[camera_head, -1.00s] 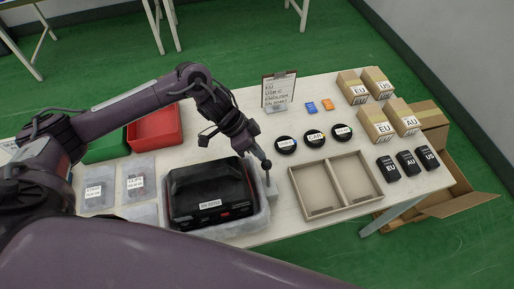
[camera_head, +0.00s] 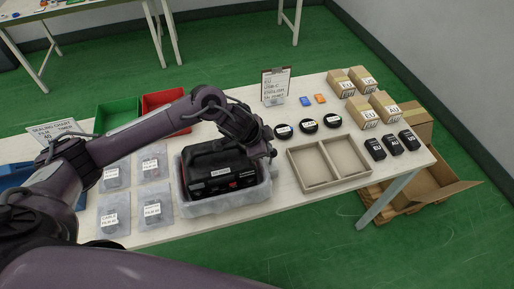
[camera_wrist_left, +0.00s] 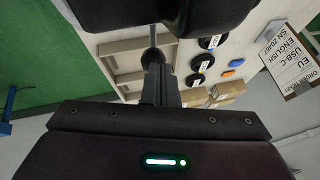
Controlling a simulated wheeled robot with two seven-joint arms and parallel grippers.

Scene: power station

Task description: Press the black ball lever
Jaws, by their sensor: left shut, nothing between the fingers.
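The black ball (camera_wrist_left: 153,58) of the lever shows in the left wrist view at the end of a thin rod, just beyond my left fingertips. I cannot tell whether they touch it. My left gripper (camera_wrist_left: 156,72) is shut and empty. In the head view my left gripper (camera_head: 269,152) is at the right side of the black power station (camera_head: 215,168), and the lever is hard to make out behind it. The power station sits in a translucent tray (camera_head: 222,206). My right gripper is not in view.
A wooden two-part tray (camera_head: 322,187) lies just right of my left gripper. Round labelled black items (camera_head: 308,126), cardboard boxes (camera_head: 369,118) and black adapters (camera_head: 395,145) stand further right. Bagged parts (camera_head: 114,213) lie left. An order card (camera_head: 275,86) stands behind.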

